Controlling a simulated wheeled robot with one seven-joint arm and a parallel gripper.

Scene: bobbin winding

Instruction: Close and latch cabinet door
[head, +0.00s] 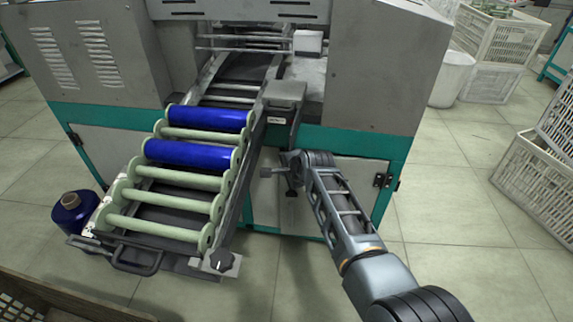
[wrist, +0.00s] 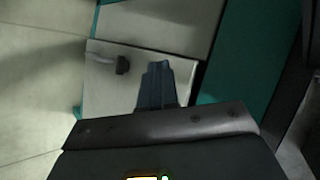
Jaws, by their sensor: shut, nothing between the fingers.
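The cabinet door (head: 361,173) is a pale grey panel low on the front of the machine, with black hinges at its right side in the head view. My arm hides part of it. My gripper (head: 291,176) is at the door's left part, and its jaws are shut and empty. In the wrist view the shut fingers (wrist: 157,75) lie over a pale panel (wrist: 112,84). A dark latch handle (wrist: 122,65) sits on that panel to the left of the fingers, apart from them. I cannot tell whether the fingers touch the panel or whether the door is fully flush.
A sloping roller rack (head: 165,205) with blue bobbins (head: 188,154) juts out just left of my gripper. A blue yarn cone (head: 74,212) stands on the floor at left. White crates (head: 540,185) stand at right. Tiled floor is clear between the machine and the crates.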

